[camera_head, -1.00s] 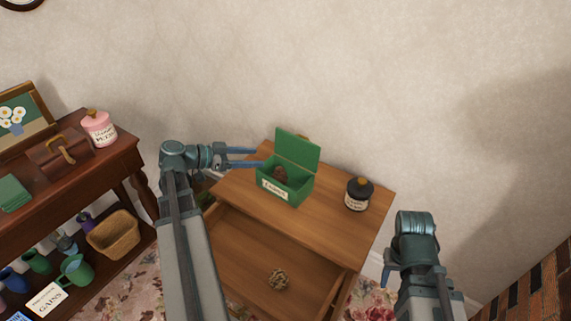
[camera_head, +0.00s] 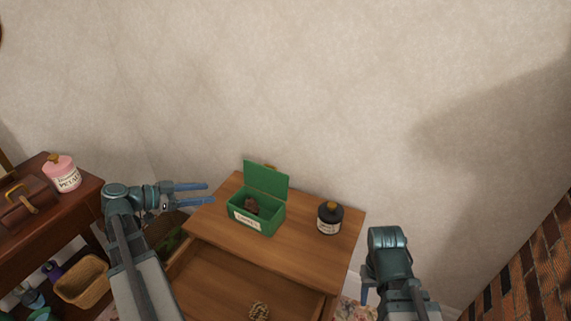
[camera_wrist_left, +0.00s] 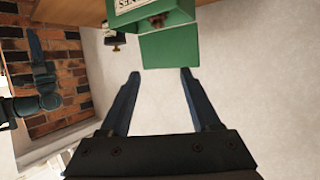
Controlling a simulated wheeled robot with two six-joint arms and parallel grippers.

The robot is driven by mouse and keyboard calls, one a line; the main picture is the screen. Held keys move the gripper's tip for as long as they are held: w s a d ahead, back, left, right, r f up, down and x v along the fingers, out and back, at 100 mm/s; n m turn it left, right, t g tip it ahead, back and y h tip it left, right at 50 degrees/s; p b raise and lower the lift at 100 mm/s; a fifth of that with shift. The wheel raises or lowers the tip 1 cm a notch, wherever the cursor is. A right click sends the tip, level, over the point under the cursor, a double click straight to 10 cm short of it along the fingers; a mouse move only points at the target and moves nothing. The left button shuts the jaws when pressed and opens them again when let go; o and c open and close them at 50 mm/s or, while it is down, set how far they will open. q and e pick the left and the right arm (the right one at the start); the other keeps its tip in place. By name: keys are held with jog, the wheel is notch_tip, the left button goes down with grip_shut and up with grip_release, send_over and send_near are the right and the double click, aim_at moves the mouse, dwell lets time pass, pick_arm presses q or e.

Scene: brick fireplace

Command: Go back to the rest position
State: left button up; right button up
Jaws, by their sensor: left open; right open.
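My left gripper (camera_head: 210,193) is open and empty, to the left of the green box. Its two spread blue fingers also show in the left wrist view (camera_wrist_left: 160,78), with nothing between them. My right gripper (camera_head: 366,292) is at the lower right, in front of and to the right of the cabinet, with only a small part of its fingers visible. The green box (camera_head: 258,219) stands on the wooden cabinet (camera_head: 289,251) with its lid (camera_head: 266,180) up and a brown cone-like object (camera_head: 251,206) inside. The box also shows in the left wrist view (camera_wrist_left: 170,47).
A black jar (camera_head: 329,218) stands on the cabinet, right of the box. The cabinet's drawer (camera_head: 225,284) is open and holds a pinecone (camera_head: 259,311). A dark side table (camera_head: 84,188) with a pink jar (camera_head: 62,173) is at left. A brick wall (camera_head: 540,262) is at right.

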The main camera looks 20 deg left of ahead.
pick_arm(q)
jog(key=w+d+r+n+g+y+p, duration=0.15)
jog(key=d+g+p, duration=0.9)
jog(key=d, duration=1.45)
jog(key=s+d+r+n+y+p, duration=0.1)
jog(key=s+d+r+y+p, duration=0.2)
jog(key=d+p, duration=0.3)
jog(key=s+d+r+n+y+p, duration=0.1)
jog(key=s+d+r+y+p, duration=0.2)
jog(key=d+y+p, duration=0.2)
jog(key=d+p, duration=0.1)
jog(key=d, duration=0.2)
jog(key=shift+s+d+r+g, duration=0.2)
jog(key=shift+s+r+g, duration=0.05)
jog(key=shift+s+g, duration=0.1)
